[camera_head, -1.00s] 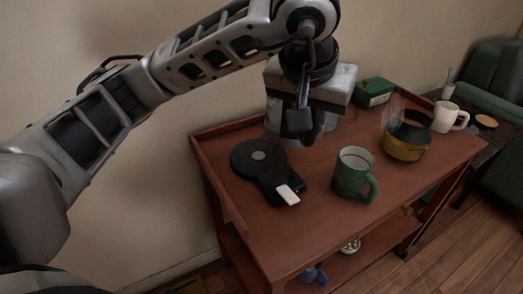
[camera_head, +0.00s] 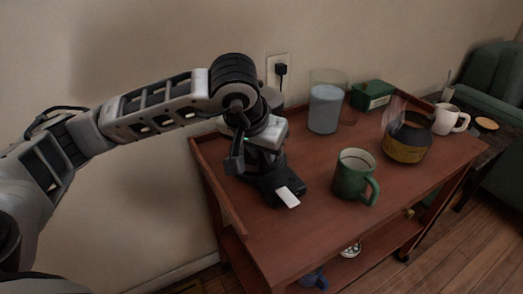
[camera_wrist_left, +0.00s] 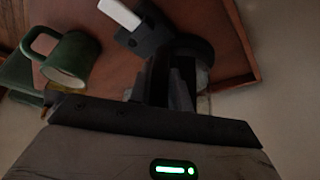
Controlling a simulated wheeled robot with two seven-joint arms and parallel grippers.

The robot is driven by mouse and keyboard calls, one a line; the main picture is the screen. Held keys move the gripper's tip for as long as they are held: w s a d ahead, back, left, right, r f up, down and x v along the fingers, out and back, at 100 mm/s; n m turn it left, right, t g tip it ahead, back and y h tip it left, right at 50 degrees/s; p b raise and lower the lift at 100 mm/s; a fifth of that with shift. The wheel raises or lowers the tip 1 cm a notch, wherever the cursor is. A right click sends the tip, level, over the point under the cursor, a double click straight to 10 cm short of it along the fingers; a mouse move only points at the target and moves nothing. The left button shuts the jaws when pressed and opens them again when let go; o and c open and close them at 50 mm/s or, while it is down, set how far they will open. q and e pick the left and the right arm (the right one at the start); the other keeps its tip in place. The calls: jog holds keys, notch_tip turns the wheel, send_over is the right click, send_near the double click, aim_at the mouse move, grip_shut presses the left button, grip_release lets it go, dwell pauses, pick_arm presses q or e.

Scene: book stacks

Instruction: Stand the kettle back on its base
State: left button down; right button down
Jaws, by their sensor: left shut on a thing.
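The kettle's black base (camera_head: 283,189) lies on the left part of the wooden cart top, its white-tipped tab pointing to the front. In the left wrist view the base (camera_wrist_left: 144,32) shows beyond my fingers. My left gripper (camera_head: 258,165) is over the round part of the base and is shut on the kettle. My right gripper is not in view.
A green mug (camera_head: 350,177) stands right of the base; it also shows in the left wrist view (camera_wrist_left: 72,58). The cart's raised edge (camera_head: 216,185) is at left.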

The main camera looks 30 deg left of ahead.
pick_arm(q)
jog(key=shift+r, duration=0.1)
jog(key=c, duration=1.3)
grip_release()
jog(key=p+v, duration=0.1)
jog(key=v, duration=1.1)
jog(key=shift+s, duration=0.1)
